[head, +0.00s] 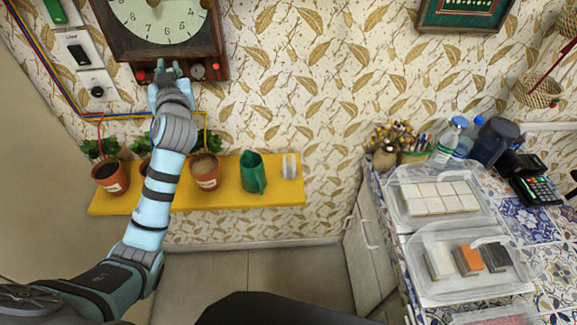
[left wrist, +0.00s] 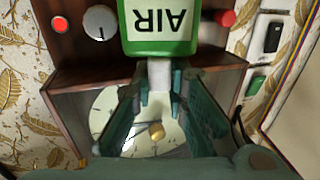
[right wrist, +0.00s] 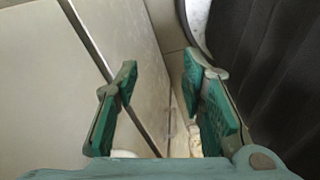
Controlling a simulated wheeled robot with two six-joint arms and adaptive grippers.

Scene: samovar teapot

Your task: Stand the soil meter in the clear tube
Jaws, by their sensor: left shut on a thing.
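The soil meter (left wrist: 160,32) has a green and white head marked "AIR", upside down in the left wrist view, and a pale stem. My left gripper (head: 165,68), also in the left wrist view (left wrist: 160,78), is shut on this stem, in front of the lower edge of the wooden clock box. In the head view I cannot make out the meter behind the gripper. The clear tube (head: 290,167) appears to stand at the right end of the yellow shelf (head: 275,194), well apart from the gripper. My right gripper (right wrist: 166,72) is open and empty.
The clock box (head: 216,45) has a dial, knob and red lamps. Potted plants, an orange pot (head: 205,172) and a green watering can (head: 253,174) stand on the shelf left of the tube. A tiled counter with clear-lidded boxes (head: 440,195) is at the right.

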